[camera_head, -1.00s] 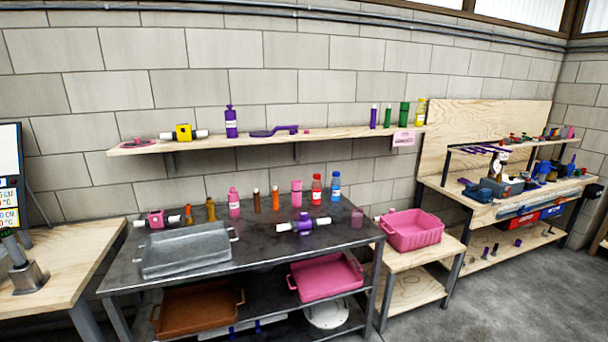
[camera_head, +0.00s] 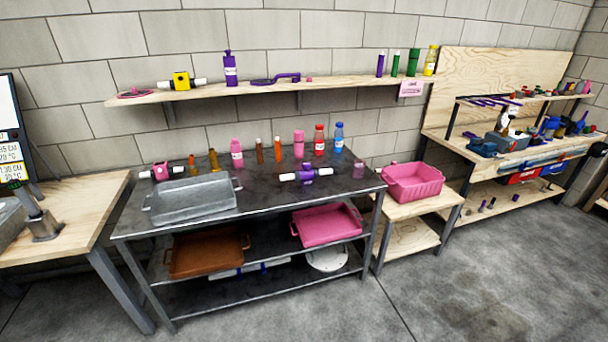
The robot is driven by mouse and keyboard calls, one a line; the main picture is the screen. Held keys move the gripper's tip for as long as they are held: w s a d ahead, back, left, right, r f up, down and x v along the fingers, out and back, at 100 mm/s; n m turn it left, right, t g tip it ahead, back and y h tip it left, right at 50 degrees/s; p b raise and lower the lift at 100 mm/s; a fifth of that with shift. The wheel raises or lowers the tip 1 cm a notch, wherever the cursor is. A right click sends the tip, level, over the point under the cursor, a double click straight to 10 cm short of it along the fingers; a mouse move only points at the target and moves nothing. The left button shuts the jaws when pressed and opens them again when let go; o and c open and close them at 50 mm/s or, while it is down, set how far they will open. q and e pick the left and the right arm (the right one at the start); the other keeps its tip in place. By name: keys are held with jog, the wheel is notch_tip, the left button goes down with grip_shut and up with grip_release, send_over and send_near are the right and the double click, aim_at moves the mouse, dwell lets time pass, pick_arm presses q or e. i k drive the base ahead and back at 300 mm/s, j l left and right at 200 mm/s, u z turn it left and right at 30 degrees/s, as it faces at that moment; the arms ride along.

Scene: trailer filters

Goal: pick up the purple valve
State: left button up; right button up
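The purple valve (camera_head: 307,173) lies on the dark metal table (camera_head: 262,199), right of the middle of its top. It has a purple body with white pipe ends to either side. It lies in front of the pink, red and blue bottles, with nothing covering it. Neither of my grippers shows in this view.
A grey metal tray (camera_head: 192,200) sits on the table's left half. A pink valve (camera_head: 160,171) lies behind it. A pink crate (camera_head: 412,182) stands on a low wooden bench to the right. A wall shelf (camera_head: 340,87) runs above the table. The floor in front is clear.

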aim_at(305, 177)
jog(key=i+l+z, duration=0.2)
jog(key=i+l, duration=0.25)
jog(key=i+l+z, duration=0.25)
jog(key=i, duration=0.3)
jog(key=l, duration=0.05)
